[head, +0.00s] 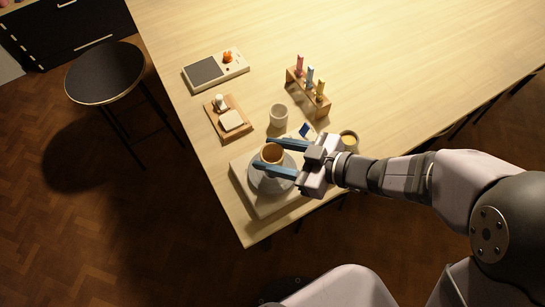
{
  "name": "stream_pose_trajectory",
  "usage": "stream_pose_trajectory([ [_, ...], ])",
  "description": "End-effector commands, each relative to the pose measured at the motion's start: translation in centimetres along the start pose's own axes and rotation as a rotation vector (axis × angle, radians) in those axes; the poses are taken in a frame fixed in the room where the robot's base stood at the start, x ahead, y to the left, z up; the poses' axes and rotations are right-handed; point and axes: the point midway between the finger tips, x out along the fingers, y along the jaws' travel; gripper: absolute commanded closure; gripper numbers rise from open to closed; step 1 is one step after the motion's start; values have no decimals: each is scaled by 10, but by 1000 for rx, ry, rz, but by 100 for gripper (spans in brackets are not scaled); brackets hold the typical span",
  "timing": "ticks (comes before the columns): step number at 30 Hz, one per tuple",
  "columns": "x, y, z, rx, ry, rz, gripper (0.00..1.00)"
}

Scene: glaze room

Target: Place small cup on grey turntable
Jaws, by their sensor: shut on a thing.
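A small cup (272,153), pale outside with a brown inside, is between the two blue fingers of my gripper (264,155), which is shut on it. The cup looks upright, with its opening facing up. The grey turntable (257,183) is a round disc under the cup and fingers, partly hidden by them. I cannot tell from this view whether the cup's base touches the disc or hangs just above it.
The turntable is on a pale block (245,187) near the table corner. A cream cup (279,116) and a cup with yellow contents (348,139) stand nearby. A rack of coloured tubes (308,92), a small board (217,122) and a scale-like device (230,71) are farther back.

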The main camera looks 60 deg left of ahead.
Motion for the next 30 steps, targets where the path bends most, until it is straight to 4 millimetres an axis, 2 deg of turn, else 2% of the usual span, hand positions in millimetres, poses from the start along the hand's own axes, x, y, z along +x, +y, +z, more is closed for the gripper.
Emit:
stream_pose_trajectory([
  [3, 7, 0, 14, 4, -1, -2, 84],
  [9, 14, 0, 29, 1, -1, 0, 84],
  [23, 16, 0, 34, 0, 0, 1, 84],
  [24, 16, 0, 33, 0, -1, 1, 48],
  [25, 16, 0, 33, 0, -1, 1, 41],
  [30, 16, 0, 33, 0, -1, 1, 39],
])
